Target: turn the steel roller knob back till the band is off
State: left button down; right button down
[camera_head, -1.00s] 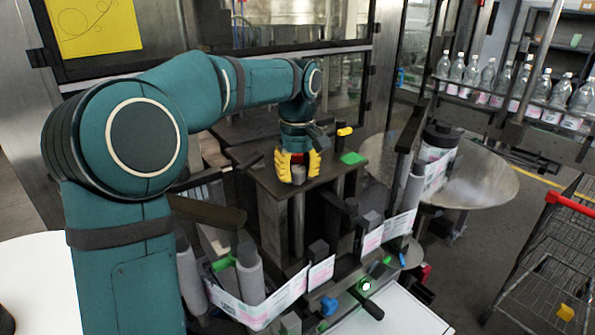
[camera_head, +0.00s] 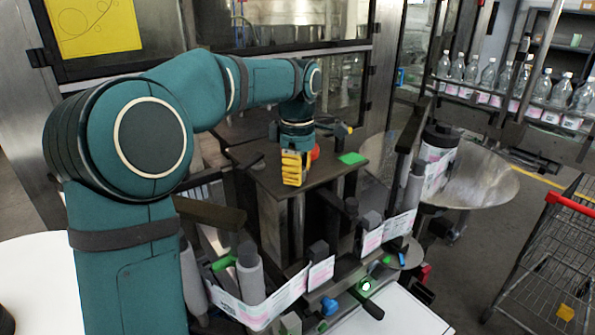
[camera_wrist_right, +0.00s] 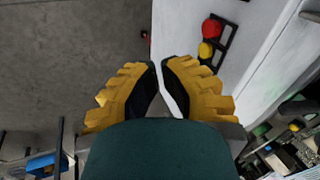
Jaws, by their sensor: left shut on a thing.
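My left gripper (camera_head: 293,172), with yellow ribbed fingers, points down at the dark top plate (camera_head: 325,190) of the labeller. It is shut on the steel roller knob, which its fingers now hide in the head view. The labelled band (camera_head: 262,318) still runs along the front past the grey rollers (camera_head: 250,278) and on to the right side. My right gripper (camera_wrist_right: 160,66) shows only in the right wrist view. Its yellow fingers stand a little apart with nothing between them, away from the labeller's top plate.
A black-handled crank (camera_head: 372,308) sticks out at the front. A steel bowl (camera_head: 480,185), bottles (camera_head: 505,80) and a wire cart (camera_head: 550,250) stand to the right.

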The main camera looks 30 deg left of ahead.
pick_arm(q)
jog(key=shift+n, duration=0.8)
jog(key=c, duration=0.8)
grip_release()
jog(key=shift+c, duration=0.2)
notch_tip(320, 180, up, 12)
